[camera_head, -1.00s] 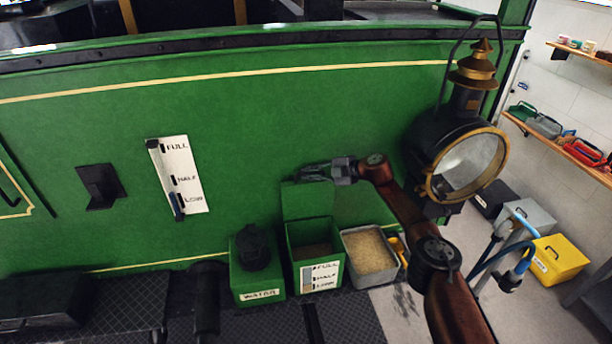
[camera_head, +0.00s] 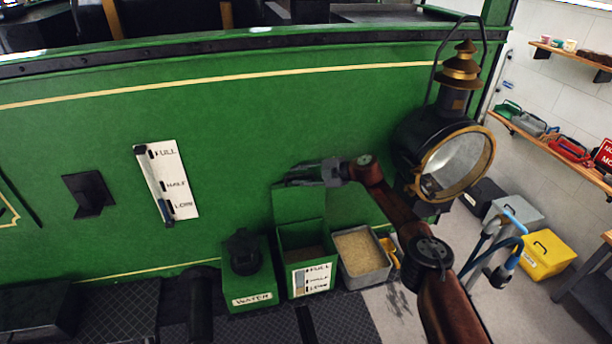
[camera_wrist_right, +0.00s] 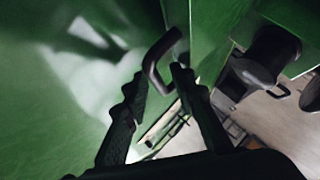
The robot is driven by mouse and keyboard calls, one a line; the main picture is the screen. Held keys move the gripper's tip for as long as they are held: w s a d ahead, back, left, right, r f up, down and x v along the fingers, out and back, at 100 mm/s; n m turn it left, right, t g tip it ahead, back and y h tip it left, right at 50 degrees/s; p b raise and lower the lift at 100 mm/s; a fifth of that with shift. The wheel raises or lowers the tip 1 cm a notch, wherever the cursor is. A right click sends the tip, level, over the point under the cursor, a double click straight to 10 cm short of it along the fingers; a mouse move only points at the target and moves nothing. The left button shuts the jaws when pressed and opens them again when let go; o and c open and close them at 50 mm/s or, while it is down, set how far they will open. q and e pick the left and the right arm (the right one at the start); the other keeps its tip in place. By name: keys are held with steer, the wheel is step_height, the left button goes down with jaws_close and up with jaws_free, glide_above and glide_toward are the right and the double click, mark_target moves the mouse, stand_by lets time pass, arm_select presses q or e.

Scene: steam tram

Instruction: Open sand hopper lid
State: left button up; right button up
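The sand hopper (camera_head: 288,262) is a green box with a FULL/HALF/LOW label on its front, low against the green tram side. Its green lid (camera_head: 298,206) stands upright at the back, and the box's opening is uncovered with dark brownish contents. My right gripper (camera_head: 296,177) is at the lid's top edge. In the right wrist view, my right gripper (camera_wrist_right: 158,90) has its fingers apart, with a dark curved handle (camera_wrist_right: 157,58) at the gap between the fingertips. I cannot tell whether they touch it. My left gripper is not in view.
A green WATER box (camera_head: 250,283) with a black cap stands left of the hopper. A grey tray of sand (camera_head: 361,254) stands to its right. A large brass-rimmed lamp (camera_head: 455,165) is close to my right arm. Grey and yellow boxes (camera_head: 546,256) sit on the floor at right.

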steer(key=v, duration=0.7)
steer(key=shift+d+r, duration=0.1)
steer(key=shift+d, duration=0.1)
